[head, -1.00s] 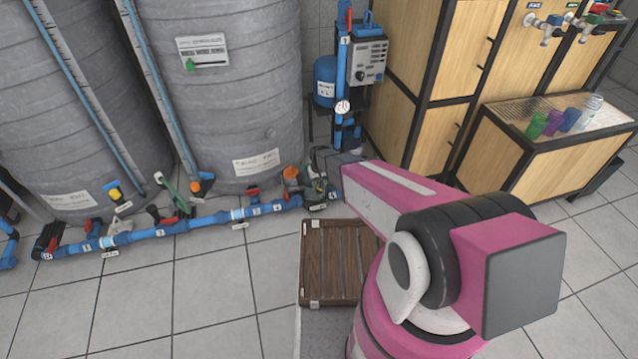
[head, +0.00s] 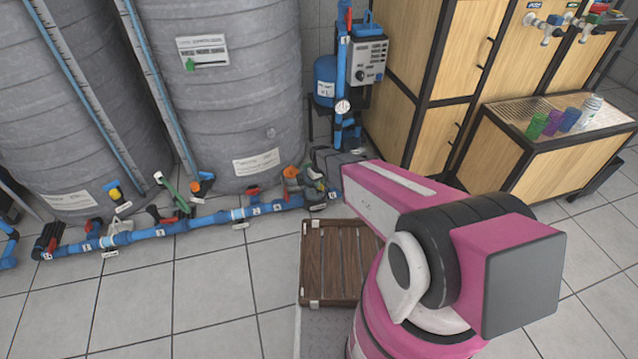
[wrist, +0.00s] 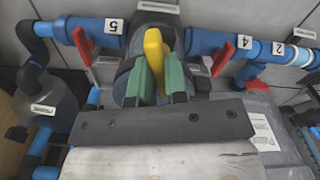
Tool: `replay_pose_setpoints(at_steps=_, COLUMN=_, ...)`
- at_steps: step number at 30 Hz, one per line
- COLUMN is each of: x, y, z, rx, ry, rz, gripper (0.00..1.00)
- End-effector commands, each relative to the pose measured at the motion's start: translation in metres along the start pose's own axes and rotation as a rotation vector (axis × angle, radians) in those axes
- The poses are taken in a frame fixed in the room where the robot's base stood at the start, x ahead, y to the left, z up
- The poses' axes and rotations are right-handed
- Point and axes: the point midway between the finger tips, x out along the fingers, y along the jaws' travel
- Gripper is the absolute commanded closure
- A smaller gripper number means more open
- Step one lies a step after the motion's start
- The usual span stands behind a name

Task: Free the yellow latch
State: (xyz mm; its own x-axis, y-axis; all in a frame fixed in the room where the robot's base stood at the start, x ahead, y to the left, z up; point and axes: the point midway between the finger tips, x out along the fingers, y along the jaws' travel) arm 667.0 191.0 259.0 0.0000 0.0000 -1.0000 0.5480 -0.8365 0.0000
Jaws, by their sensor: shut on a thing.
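The yellow latch (wrist: 154,55) shows in the wrist view as an upright yellow bar on a dark round housing (wrist: 126,75) in the blue pipe line. My gripper (wrist: 160,75) has its green fingers on both sides of the latch, closed on it. The latch's lower part is hidden between the fingers. In the head view my arm reaches to the pipe fittings beside the right tank, and the latch is too small and covered to make out clearly.
Red valve handles (wrist: 83,45) flank the housing on the blue pipe (wrist: 205,42). Grey tanks (head: 230,90) stand behind the pipes. A brown slatted wooden platform (head: 330,262) lies on the floor in front. Wooden cabinets (head: 460,70) stand at the right. The tiled floor at front left is clear.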

Motion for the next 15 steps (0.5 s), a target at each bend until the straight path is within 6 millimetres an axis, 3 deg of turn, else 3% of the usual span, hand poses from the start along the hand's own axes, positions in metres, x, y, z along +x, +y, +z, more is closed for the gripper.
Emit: replay_pose_setpoints(at_steps=15, x=-0.0007, y=0.0000, z=-0.0001, rx=-0.491, ry=0.000, rz=0.000, gripper=1.00)
